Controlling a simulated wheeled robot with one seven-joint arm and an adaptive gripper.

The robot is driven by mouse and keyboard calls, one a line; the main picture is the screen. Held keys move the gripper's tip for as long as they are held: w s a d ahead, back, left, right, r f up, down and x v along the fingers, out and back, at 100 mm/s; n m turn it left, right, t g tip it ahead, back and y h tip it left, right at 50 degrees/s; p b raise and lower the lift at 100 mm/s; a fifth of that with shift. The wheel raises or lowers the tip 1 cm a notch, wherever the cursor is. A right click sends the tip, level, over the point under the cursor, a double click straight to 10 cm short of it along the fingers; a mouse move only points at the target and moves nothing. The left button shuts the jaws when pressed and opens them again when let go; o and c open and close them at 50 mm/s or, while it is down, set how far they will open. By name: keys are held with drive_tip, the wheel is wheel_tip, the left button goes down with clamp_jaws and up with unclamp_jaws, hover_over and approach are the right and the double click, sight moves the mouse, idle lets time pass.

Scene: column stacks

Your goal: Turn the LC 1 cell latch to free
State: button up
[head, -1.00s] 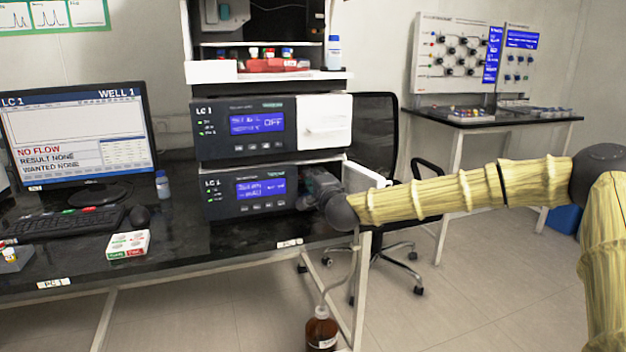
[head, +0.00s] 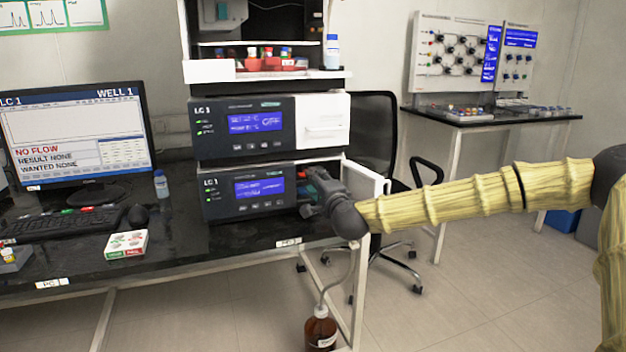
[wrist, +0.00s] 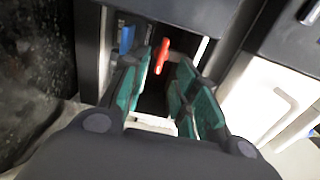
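The lower LC 1 module (head: 225,204) stands in the stack on the black bench, with its right-hand bay uncovered. In the wrist view a small red lever (wrist: 161,57), which looks like the cell latch, sticks out of the dark bay. My gripper (wrist: 160,80) is open, with its green-padded fingers on either side of the lever and a gap to each. Nothing is held. In the head view my gripper (head: 309,190) is at the front of the bay and hides most of it, so I cannot read the latch position there.
A white door (head: 368,182) stands open right of the bay, close to my gripper. The upper LC 1 module (head: 220,146) sits above. A monitor (head: 75,130) reads NO FLOW. A brown bottle (head: 320,330) stands on the floor below. An office chair (head: 375,135) is behind.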

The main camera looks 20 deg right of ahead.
drive_tip(key=s, duration=0.7)
drive_tip(key=shift+s+d, duration=0.15)
drive_tip(key=shift+s, duration=0.15)
